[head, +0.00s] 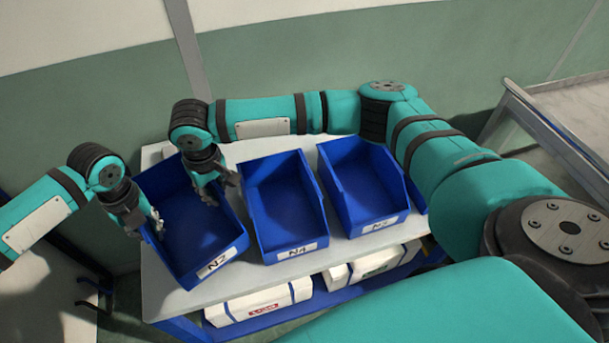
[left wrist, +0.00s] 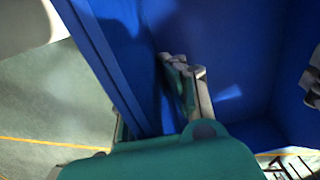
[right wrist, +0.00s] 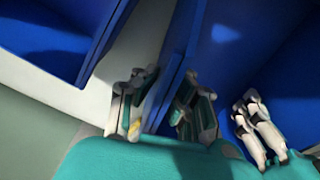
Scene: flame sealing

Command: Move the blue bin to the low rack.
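My right gripper (head: 215,185) straddles the right wall, one finger on each side in the right wrist view (right wrist: 162,108). How tightly the fingers press the walls is not clear.
White boxes (head: 260,304) lie on the shelf below. A wall (head: 300,70) is behind. A railed, light-topped structure (head: 565,140) stands far right.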

